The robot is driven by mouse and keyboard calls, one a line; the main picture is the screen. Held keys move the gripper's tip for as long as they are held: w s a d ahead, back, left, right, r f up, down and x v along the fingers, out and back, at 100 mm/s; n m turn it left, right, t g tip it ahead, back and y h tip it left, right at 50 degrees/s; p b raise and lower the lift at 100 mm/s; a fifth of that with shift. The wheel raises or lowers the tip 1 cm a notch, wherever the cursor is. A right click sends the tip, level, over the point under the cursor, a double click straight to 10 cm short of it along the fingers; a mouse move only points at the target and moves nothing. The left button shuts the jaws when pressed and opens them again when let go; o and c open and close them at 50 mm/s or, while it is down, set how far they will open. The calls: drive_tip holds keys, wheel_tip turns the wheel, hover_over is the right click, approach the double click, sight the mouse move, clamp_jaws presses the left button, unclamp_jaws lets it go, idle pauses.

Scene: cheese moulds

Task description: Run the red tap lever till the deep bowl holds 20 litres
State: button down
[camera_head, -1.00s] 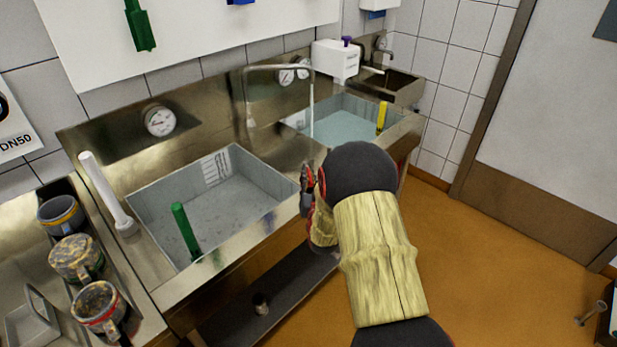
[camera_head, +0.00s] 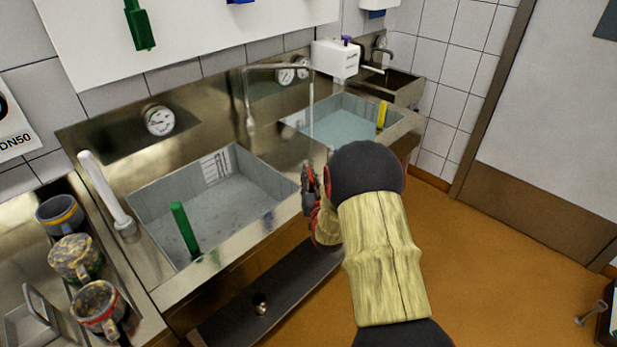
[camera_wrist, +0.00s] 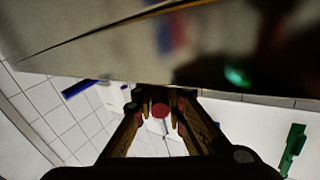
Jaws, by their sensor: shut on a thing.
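My gripper (camera_head: 309,182) is at the front edge of the sink unit, partly hidden by my arm. In the wrist view my gripper (camera_wrist: 160,101) has its fingers closed about a round red end (camera_wrist: 160,111), which looks like the red tap lever; the rest of the lever is hidden. The right bowl (camera_head: 388,110) holds bluish water and a yellow standpipe (camera_head: 381,115). A thin stream (camera_head: 312,105) falls into it from a bent spout (camera_head: 280,67). The left bowl (camera_head: 262,180) has a green standpipe (camera_head: 185,229) and a marked scale (camera_head: 216,167); no clear water shows in it.
A white standpipe (camera_head: 103,187) stands left of the left bowl. Several mugs (camera_head: 76,257) are on the counter at left. Dials (camera_head: 159,119) sit on the backsplash. A white box (camera_head: 335,59) is behind the right bowl. The orange floor (camera_head: 500,260) at right is mostly clear.

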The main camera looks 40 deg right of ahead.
drive_tip(key=n+y, duration=0.1)
drive_tip(key=d+n+t+y, duration=0.1)
drive_tip(key=y, duration=0.1)
drive_tip(key=s+d+n+t+y+b, duration=0.1)
drive_tip(key=y, duration=0.1)
drive_tip(key=shift+d, duration=0.1)
drive_tip(key=shift+d+n+y+p, duration=0.15)
drive_tip(key=shift+d+n+y, duration=0.1)
drive_tip(key=shift+n+y, duration=0.55)
drive_tip(key=shift+d+n+y+p, duration=0.1)
drive_tip(key=shift+d+n+y, duration=0.35)
drive_tip(key=shift+y, duration=0.6)
drive_tip(key=shift+d+n+y+p, duration=0.1)
drive_tip(key=shift+n+y+p, duration=0.05)
drive_tip(key=shift+n+y, duration=0.7)
drive_tip(key=c, duration=1.8)
unclamp_jaws()
drive_tip(key=shift+c, duration=0.2)
drive_tip(key=shift+o, duration=0.2)
drive_tip(key=s+d, duration=0.1)
drive_tip(key=s, duration=1)
drive_tip(key=shift+s, duration=0.4)
drive_tip(key=shift+d, duration=0.1)
